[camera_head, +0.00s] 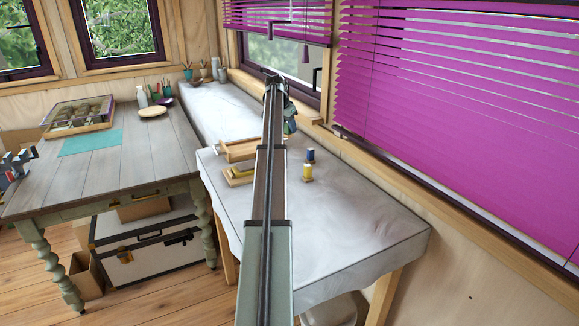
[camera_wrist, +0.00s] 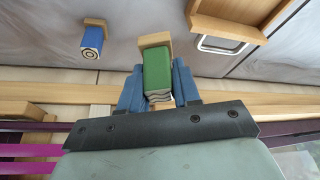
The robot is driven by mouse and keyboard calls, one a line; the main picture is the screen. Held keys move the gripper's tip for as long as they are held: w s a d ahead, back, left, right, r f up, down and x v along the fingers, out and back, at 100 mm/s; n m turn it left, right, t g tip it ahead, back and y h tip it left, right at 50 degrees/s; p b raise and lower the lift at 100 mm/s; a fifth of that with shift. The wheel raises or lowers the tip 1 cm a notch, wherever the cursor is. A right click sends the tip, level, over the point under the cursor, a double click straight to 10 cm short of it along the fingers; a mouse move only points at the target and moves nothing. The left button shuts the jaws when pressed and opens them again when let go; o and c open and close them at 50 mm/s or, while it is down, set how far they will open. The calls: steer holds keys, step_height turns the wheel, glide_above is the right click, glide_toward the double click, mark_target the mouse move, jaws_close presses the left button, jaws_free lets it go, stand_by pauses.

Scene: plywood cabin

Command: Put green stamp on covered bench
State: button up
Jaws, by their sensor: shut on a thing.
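The green stamp (camera_wrist: 157,70) shows in the wrist view, a green block with a pale wooden end pointing away from the camera. My gripper (camera_wrist: 158,82) is shut on it, with a blue finger on each side. In the head view my gripper (camera_head: 290,122) is at the far end of my arm, near the window side of the covered bench (camera_head: 365,225). The bench has a pale grey, marble-like cover. I cannot tell whether the stamp touches it. My arm hides part of the bench.
A blue stamp (camera_head: 310,155) and a yellow stamp (camera_head: 307,173) stand on the bench right of my arm. Wooden trays (camera_head: 236,151) lie to its left. The bench's front right is clear. Purple blinds (camera_head: 440,110) hang beside it. A plank table (camera_head: 130,165) stands left.

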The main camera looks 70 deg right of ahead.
step_height(320, 180, down, 9)
steer(key=shift+f, duration=0.15)
stand_by(0.4)
steer(key=shift+f, duration=0.15)
steer(key=o, duration=0.9)
steer(key=shift+c, duration=0.2)
steer(key=v, duration=1.2)
